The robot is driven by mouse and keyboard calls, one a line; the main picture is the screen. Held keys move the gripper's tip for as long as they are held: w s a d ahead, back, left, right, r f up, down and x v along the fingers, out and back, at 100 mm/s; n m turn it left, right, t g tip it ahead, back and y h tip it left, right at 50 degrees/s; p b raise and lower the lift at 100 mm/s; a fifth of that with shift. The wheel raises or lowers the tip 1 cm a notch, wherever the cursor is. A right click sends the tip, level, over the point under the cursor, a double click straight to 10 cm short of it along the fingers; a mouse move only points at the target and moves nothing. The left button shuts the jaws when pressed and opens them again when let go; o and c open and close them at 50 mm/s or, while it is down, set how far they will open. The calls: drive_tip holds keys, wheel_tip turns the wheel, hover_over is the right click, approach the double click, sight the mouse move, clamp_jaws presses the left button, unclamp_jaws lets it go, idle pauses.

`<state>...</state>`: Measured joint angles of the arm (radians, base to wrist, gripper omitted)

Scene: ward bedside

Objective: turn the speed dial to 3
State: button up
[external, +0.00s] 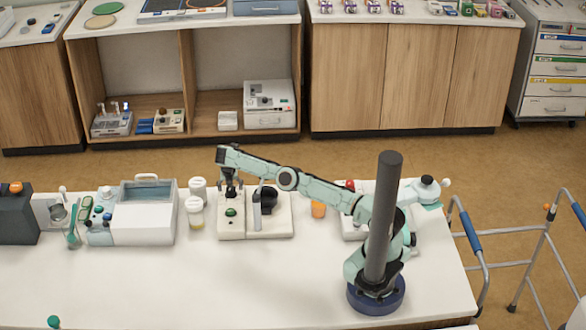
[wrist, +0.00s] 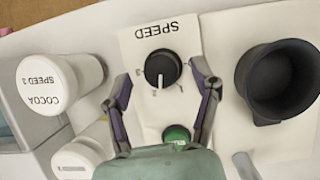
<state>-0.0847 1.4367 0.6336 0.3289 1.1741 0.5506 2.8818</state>
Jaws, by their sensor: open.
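The speed dial (wrist: 162,68) is a round black knob with a white pointer line, on a pale panel under the upside-down word SPEED in the wrist view. My gripper (wrist: 159,72) is open, with one finger on each side of the dial and gaps showing. In the external view my gripper (external: 234,190) is over the back left of the pale machine (external: 262,229), and hides the dial. A green button (wrist: 177,134) is on the same panel, nearer the gripper's palm.
A black cup-shaped part (wrist: 280,80) stands right of the dial. A white jar (wrist: 62,82) labelled COCOA SPEED 3 stands left, with another white-lidded jar (wrist: 78,160) below it. A white box-shaped device (external: 145,225) stands farther left. The table front (external: 190,285) is mostly clear.

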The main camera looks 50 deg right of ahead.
drive_tip(key=v, duration=1)
drive_tip(key=shift+r, duration=0.2)
drive_tip(key=shift+s, duration=0.1)
